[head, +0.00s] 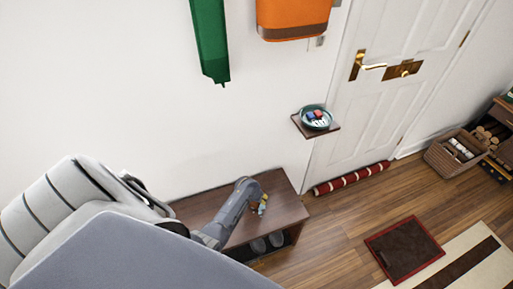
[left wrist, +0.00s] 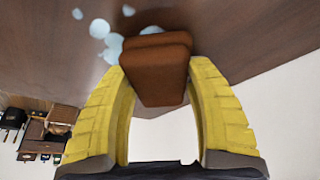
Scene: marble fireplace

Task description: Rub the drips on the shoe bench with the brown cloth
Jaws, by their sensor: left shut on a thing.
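The brown cloth (left wrist: 155,68), a folded block, is held between the yellow fingers of my left gripper (left wrist: 160,80) in the left wrist view. Pale blue drips (left wrist: 108,42) lie on the brown wooden surface beside and behind the cloth, with smaller spots apart from the main group. In the head view the shoe bench (head: 288,208) stands against the wall, and my left gripper (head: 262,205) is low over its top. The cloth is too small to make out clearly in the head view. I cannot tell whether the cloth touches the wood. My right gripper is not in view.
Dark shoes (head: 267,243) sit under the bench top. A small wall shelf (head: 334,130) with a bowl (head: 315,118) is right of the bench. A green hanging item (head: 210,45) and an orange bag (head: 292,15) are above. The bench top's right part looks clear.

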